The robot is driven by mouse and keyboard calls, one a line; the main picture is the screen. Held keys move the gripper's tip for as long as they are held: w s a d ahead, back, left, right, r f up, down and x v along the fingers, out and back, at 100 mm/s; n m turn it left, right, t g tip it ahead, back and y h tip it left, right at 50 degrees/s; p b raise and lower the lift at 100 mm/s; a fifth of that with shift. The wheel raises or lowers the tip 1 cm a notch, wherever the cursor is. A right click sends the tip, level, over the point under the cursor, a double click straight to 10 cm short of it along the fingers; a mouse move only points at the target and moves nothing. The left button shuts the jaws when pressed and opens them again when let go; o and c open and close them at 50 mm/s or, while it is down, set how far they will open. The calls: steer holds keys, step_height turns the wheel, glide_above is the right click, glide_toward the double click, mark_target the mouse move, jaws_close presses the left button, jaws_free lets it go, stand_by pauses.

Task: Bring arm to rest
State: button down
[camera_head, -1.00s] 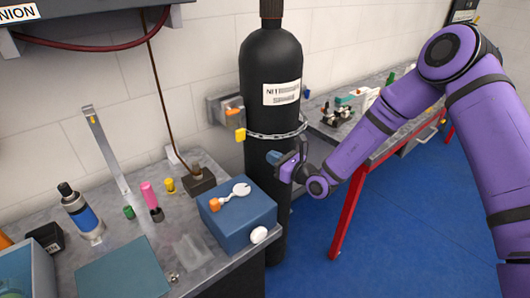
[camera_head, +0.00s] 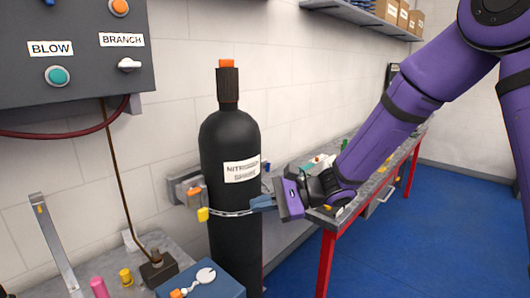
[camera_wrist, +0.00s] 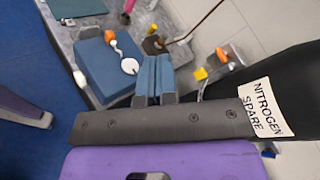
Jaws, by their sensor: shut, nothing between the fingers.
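My gripper (camera_head: 262,203) is at the end of my purple arm. It is in front of the black nitrogen cylinder (camera_head: 233,255), near the chain (camera_head: 232,213) around it. In the wrist view the two blue fingers of my gripper (camera_wrist: 154,62) lie side by side, shut with nothing between them. The cylinder also shows at the right of the wrist view (camera_wrist: 298,75), with its label reading NITROGEN SPARE. I cannot tell whether the gripper touches the cylinder.
A blue box (camera_head: 222,281) with a white and orange tool (camera_head: 198,281) sits on the left bench. A red-legged bench (camera_head: 327,262) stands behind my arm at right. A grey control panel (camera_head: 75,50) hangs upper left. Blue floor (camera_head: 455,215) is open at right.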

steer(key=s+d+r+n+t+h, duration=0.2)
steer(key=s+d+r+n+h, duration=0.1)
steer(key=s+d, duration=0.5)
steer(key=s+d+r+n+t+h, duration=0.2)
steer(key=s+d+r+h, duration=0.3)
steer(key=d, duration=0.8)
steer(key=s+d+r+n+t+h, duration=0.2)
steer(key=s+d+r+n+h, duration=0.2)
steer(key=s+d+h, duration=0.3)
steer(key=s+d+r, duration=0.1)
steer(key=s+d, duration=0.2)
steer(key=shift+s+d+n, duration=0.25)
steer(key=shift+s+n, duration=0.05)
steer(key=shift+s, duration=0.05)
steer(key=shift+a+r, duration=0.1)
